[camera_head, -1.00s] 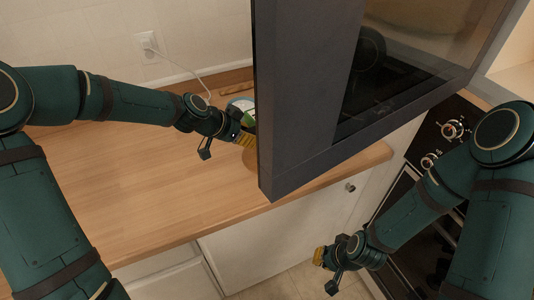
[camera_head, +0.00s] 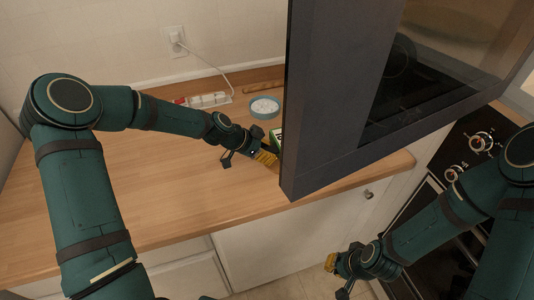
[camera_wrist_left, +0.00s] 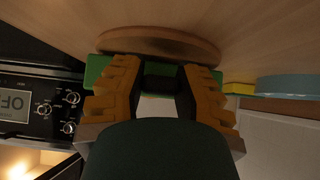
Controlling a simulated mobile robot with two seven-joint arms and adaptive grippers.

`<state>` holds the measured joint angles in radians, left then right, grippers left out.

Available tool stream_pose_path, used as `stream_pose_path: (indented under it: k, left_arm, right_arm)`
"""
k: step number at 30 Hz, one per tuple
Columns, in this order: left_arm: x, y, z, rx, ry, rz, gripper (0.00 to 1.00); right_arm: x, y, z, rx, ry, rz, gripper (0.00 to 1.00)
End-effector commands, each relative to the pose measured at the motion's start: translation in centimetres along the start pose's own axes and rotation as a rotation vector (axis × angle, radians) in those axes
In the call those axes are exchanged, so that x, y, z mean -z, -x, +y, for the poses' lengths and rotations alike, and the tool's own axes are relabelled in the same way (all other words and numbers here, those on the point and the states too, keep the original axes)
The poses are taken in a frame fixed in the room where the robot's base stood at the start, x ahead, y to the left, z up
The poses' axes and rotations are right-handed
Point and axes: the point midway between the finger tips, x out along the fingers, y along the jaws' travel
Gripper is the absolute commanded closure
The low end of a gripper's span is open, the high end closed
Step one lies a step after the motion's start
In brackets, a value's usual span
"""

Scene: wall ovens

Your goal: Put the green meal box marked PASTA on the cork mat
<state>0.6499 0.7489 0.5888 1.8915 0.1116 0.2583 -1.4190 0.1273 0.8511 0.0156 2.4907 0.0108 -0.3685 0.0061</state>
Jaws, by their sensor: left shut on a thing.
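The green meal box (camera_head: 278,137) shows as a small green and white piece beside the dark door's edge; the door hides the rest. In the left wrist view the box (camera_wrist_left: 94,70) is between the yellow fingers of my left gripper (camera_wrist_left: 160,75), which is shut on it. No PASTA lettering is readable. The round cork mat (camera_wrist_left: 160,43) lies on the counter just beyond the box; I cannot tell whether they touch. The door hides the mat in the head view. My left gripper (camera_head: 266,157) is low over the counter. My right gripper (camera_head: 332,263) hangs empty before the cabinets.
The open dark door (camera_head: 330,130) stands close to the right of my left gripper. A blue-rimmed dish (camera_head: 265,107), a power strip (camera_head: 208,100) and a wooden stick (camera_head: 262,87) lie farther back. A yellow object (camera_wrist_left: 238,88) is beside the box. The left counter (camera_head: 160,185) is clear.

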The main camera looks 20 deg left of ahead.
Motion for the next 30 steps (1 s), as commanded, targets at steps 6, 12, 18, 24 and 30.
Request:
stream_pose_path:
  k: [6,12,18,24,30]
  left_arm:
    - [-0.3,-0.3,-0.1,0.003,-0.001,0.001,1.0]
    - [-0.5,-0.5,0.0,0.002,0.0,0.0,0.56]
    - [-0.4,-0.4,0.0,0.002,0.0,0.0,0.45]
    - [-0.3,-0.3,0.0,0.002,0.0,0.0,0.45]
    - [-0.4,2.3,-0.2,0.006,0.001,-0.001,0.45]
  right_arm:
    - [0.0,0.0,0.0,0.0,0.0,-0.001,1.0]
    - [-0.1,-0.2,0.1,0.0,0.001,-0.002,1.0]
    - [-0.1,-0.2,0.1,0.0,0.001,-0.002,1.0]
    - [0.0,0.0,0.0,0.0,0.0,-0.001,1.0]
    - [0.1,0.1,-0.1,0.0,0.0,0.001,1.0]
